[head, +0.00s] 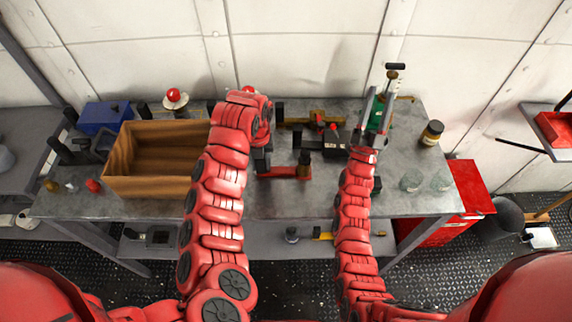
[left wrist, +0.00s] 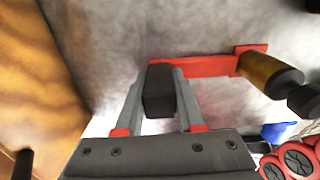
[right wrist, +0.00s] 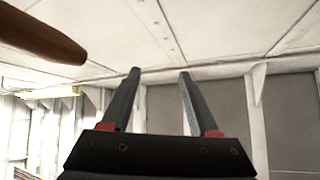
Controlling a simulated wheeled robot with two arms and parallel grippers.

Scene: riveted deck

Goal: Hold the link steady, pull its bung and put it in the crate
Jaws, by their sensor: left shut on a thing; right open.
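The red link (head: 285,172) lies low over the grey bench in the head view. My left gripper (head: 262,168) is shut on the dark block at the link's left end; the left wrist view shows this block (left wrist: 160,92) between the fingers. The bung (left wrist: 268,74), brass-coloured with a black end, stands at the link's far end; its seat there is partly hidden. The wooden crate (head: 150,188) is left of my left arm, and I see no bung in its visible part. My right gripper (right wrist: 160,75) is open and empty, raised at the bench's back right.
A brown rounded handle (right wrist: 45,35) is near my right gripper. A green item (head: 378,115) shows behind that gripper. Dark fixtures (head: 322,145) stand right of the link.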

